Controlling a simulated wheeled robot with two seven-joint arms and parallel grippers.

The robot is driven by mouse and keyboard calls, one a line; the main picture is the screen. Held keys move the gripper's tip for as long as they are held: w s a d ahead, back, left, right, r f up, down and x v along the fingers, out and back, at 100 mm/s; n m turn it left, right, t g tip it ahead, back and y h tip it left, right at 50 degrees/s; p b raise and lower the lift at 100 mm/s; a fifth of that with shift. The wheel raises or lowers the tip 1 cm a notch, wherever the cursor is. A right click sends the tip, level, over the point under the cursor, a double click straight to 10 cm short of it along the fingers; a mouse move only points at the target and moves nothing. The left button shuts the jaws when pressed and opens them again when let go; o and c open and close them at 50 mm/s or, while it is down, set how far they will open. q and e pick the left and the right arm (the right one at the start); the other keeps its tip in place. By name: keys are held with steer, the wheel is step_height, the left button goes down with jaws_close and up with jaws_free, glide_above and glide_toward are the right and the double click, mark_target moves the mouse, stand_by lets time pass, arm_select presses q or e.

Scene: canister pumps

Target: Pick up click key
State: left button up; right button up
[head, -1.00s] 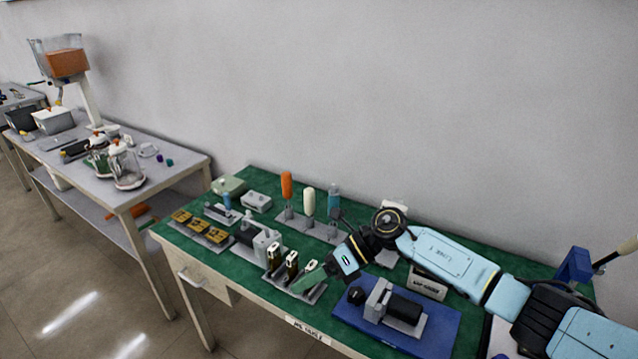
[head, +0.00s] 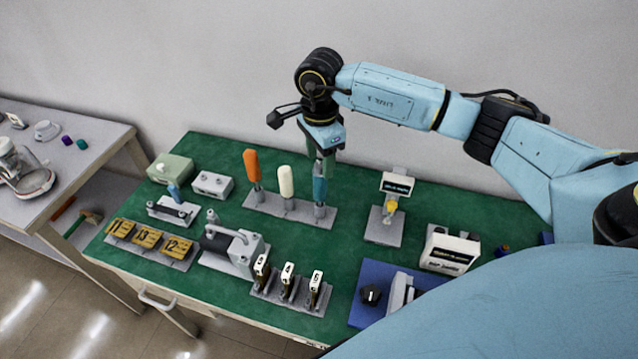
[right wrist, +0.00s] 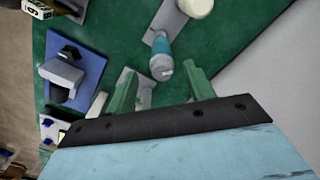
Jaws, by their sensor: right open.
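A grey rack (head: 262,202) holds three upright handled tools: an orange one (head: 251,164), a white one (head: 286,181) and a teal one (head: 320,188). No readable label shows which is the click key. My right gripper (head: 322,152) points down over the teal-handled tool, its green fingers close to the handle's top. In the right wrist view the gripper (right wrist: 163,84) is open, and the teal handle (right wrist: 162,62) shows just beyond the gap between the fingers. The fingers do not appear closed on it. My left gripper is not in view.
A small display stand (head: 385,228) is right of the rack. Numbered holders (head: 287,285), a clamp fixture (head: 232,248) and a blue plate (head: 362,312) stand nearer the front. The green mat (head: 345,262) is bare between them. The wall is behind.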

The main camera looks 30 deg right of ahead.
mark_target(320, 176)
steer(key=shift+w+f, duration=0.1)
steer(key=shift+f, duration=0.55)
step_height(320, 176, down, 4)
steer(key=shift+f+p, duration=0.25)
steer(key=shift+p, duration=0.15)
steer(key=shift+f, duration=0.25)
steer(key=shift+c, duration=0.2)
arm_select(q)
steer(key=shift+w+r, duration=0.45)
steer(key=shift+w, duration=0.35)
arm_select(e)
steer(key=c, duration=1.1)
steer(key=shift+o, duration=0.2)
steer(key=shift+r, duration=0.1)
